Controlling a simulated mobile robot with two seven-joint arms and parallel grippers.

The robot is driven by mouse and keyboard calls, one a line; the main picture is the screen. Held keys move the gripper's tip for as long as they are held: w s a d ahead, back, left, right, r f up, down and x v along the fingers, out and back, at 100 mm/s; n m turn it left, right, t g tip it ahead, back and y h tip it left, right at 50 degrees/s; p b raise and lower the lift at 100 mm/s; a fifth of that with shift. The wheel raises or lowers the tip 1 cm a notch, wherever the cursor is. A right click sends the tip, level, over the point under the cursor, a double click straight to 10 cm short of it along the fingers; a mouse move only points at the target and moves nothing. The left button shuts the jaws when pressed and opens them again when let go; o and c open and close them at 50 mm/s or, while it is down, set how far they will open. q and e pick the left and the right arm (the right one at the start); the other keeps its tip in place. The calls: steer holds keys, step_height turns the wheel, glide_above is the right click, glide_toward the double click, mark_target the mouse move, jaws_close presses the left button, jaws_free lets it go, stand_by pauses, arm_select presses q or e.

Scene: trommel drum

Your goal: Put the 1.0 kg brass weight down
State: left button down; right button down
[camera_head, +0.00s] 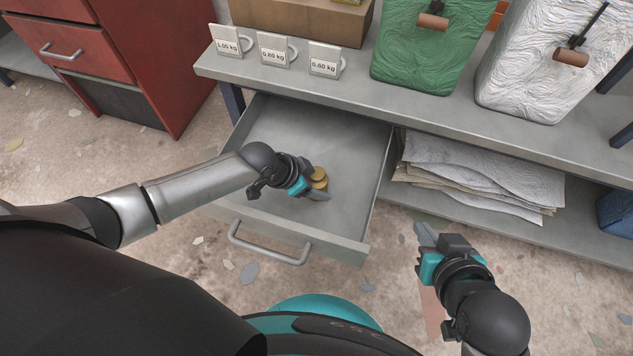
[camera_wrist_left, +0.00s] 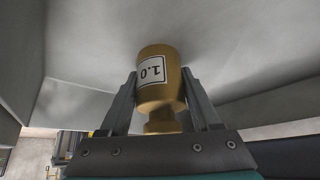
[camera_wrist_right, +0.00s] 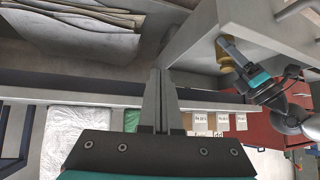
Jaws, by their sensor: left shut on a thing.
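The brass weight (camera_head: 319,177) is a gold cylinder with a narrower knob. It is inside the open grey drawer (camera_head: 270,128). In the left wrist view the weight (camera_wrist_left: 160,68) shows a white label reading 1.0, upside down in the picture. My left gripper (camera_head: 311,190) is shut on it, with one finger on each side. I cannot tell whether its base touches the drawer floor. The weight also shows partly in the right wrist view (camera_wrist_right: 222,58). My right gripper (camera_head: 427,236) is shut and empty, outside the drawer to its right; its fingers (camera_wrist_right: 160,98) lie together.
The drawer's handle (camera_head: 270,243) faces me, and its floor is otherwise clear. On the bench (camera_head: 430,108) above stand labelled cards (camera_head: 276,50), a green bag (camera_head: 418,50) and a white bag (camera_head: 535,65). Stacked sheets (camera_head: 480,175) lie on the shelf at right. A red cabinet (camera_head: 165,60) stands left.

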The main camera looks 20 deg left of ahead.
arm_select(q)
steer(key=shift+c, duration=0.5)
jaws_free()
steer(key=shift+s+a+r+p, duration=0.15)
steer(key=shift+r+p, duration=0.3)
steer(key=shift+r, duration=0.05)
steer(key=p+v, duration=0.1)
steer(key=v, duration=0.2)
steer(key=shift+p, duration=0.4)
arm_select(e)
steer(key=s+d+g+h, duration=0.2)
steer(key=s+d+g, duration=0.2)
arm_select(q)
steer(key=p+v, duration=0.4)
steer(key=v, duration=0.4)
arm_select(e)
step_height(320, 180, down, 9)
steer(key=s+g, duration=0.1)
steer(key=shift+s+d, duration=0.25)
steer(key=shift+d, duration=0.15)
